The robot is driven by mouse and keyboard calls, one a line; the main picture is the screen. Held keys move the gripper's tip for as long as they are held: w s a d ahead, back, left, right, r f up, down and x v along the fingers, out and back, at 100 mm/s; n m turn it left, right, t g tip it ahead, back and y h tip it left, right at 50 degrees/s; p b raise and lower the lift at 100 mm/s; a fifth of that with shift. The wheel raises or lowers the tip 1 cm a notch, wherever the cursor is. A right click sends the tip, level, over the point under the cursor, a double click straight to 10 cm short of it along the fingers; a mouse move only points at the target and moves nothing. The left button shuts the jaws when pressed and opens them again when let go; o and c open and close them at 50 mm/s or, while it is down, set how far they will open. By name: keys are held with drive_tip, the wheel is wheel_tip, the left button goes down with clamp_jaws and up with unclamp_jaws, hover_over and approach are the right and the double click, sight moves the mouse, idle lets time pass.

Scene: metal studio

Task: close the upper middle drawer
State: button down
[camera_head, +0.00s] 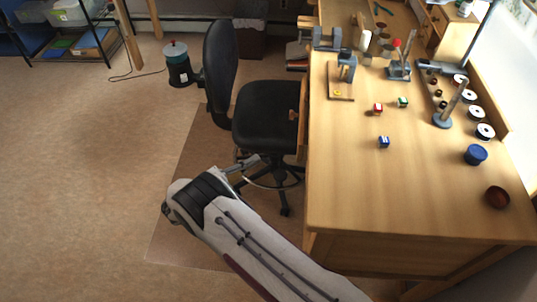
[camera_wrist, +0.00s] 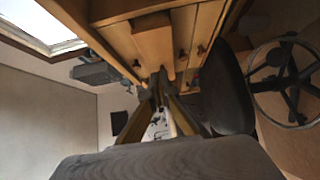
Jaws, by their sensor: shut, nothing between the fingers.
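The wooden workbench (camera_head: 400,180) has its drawer side facing the chair. One drawer (camera_head: 303,118) sticks out from that side, next to the chair seat. In the wrist view a drawer (camera_wrist: 153,45) stands out beyond the neighbouring fronts, which have small dark knobs. My gripper (camera_head: 248,163) is low beside the chair, apart from the drawer in the head view and partly hidden by my arm. In the wrist view my gripper (camera_wrist: 158,80) is shut and empty, its fingers converging towards the drawer fronts. Whether it touches the drawer cannot be told.
A black office chair (camera_head: 265,115) stands close to the drawers; its seat (camera_wrist: 228,90) and wheeled base (camera_wrist: 285,75) are close on the right in the wrist view. A vise (camera_head: 328,38), small blocks and spools lie on the bench top.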

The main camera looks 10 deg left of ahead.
sight(304, 150)
drive_tip(key=s+d+x, duration=0.2)
drive_tip(key=x, duration=1)
drive_tip(key=shift+w+d, duration=0.15)
drive_tip(key=shift+d, duration=0.05)
idle(0.4)
drive_tip(key=shift+d, duration=2.7)
drive_tip(key=shift+a, duration=0.1)
drive_tip(key=shift+a, duration=0.55)
drive_tip(key=w+a+v, duration=0.1)
drive_tip(key=v, duration=1.1)
drive_tip(key=shift+w+a, duration=0.2)
drive_tip(key=shift+a, duration=0.35)
